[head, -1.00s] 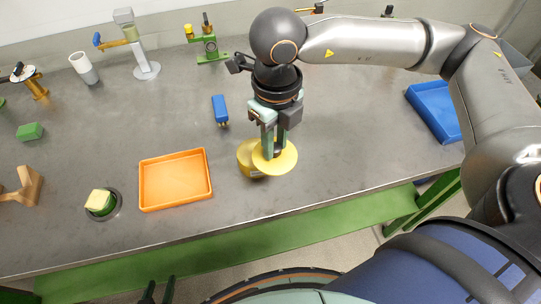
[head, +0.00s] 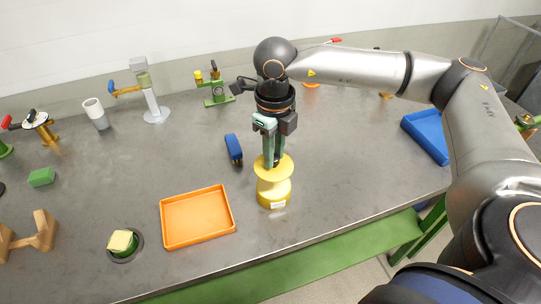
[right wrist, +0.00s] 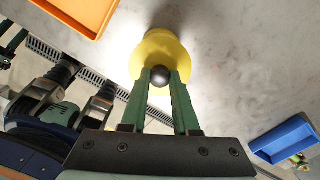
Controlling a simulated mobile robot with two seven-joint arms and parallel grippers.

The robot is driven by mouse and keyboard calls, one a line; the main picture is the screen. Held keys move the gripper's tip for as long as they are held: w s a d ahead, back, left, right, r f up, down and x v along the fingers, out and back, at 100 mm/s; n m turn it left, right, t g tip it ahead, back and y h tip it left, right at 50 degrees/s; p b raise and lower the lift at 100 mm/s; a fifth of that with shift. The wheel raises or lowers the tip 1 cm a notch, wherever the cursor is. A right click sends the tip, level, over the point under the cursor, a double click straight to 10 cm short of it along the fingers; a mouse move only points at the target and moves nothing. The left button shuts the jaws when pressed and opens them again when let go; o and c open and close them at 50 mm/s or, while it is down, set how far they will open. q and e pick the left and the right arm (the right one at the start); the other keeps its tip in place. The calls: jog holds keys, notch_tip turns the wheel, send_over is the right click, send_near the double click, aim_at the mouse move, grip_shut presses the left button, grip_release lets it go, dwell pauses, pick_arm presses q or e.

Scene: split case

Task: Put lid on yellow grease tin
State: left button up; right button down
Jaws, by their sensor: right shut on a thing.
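The yellow lid (head: 273,170) is a round disc with a dark knob (right wrist: 160,76) on top. My right gripper (head: 272,160) points down and is shut on this knob. The yellow grease tin (head: 272,194) stands upright on the bench, with a pale label low on its front. The lid is level and roughly above the tin in the head view. I cannot tell whether the two touch. In the right wrist view the lid (right wrist: 165,50) hides most or all of the tin. My left gripper does not show clearly in either view.
An orange tray (head: 163,222) lies left of the tin, and a blue tray (head: 425,135) is at the right. A blue block-like object (head: 233,149) lies behind the tin. A green and yellow piece (head: 122,243) sits in a round holder near the front edge. The bench right of the tin is clear.

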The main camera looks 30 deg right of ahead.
aim_at(274, 169)
jog(key=shift+f+b, duration=1.7)
jog(key=shift+f, duration=0.9)
jog(key=shift+f+b, duration=0.6)
jog(key=shift+f, duration=0.1)
jog(key=shift+c, duration=0.5)
grip_release()
jog(key=shift+r, duration=0.1)
jog(key=shift+r+p, duration=2.25)
jog(key=shift+r, duration=1.2)
grip_shut()
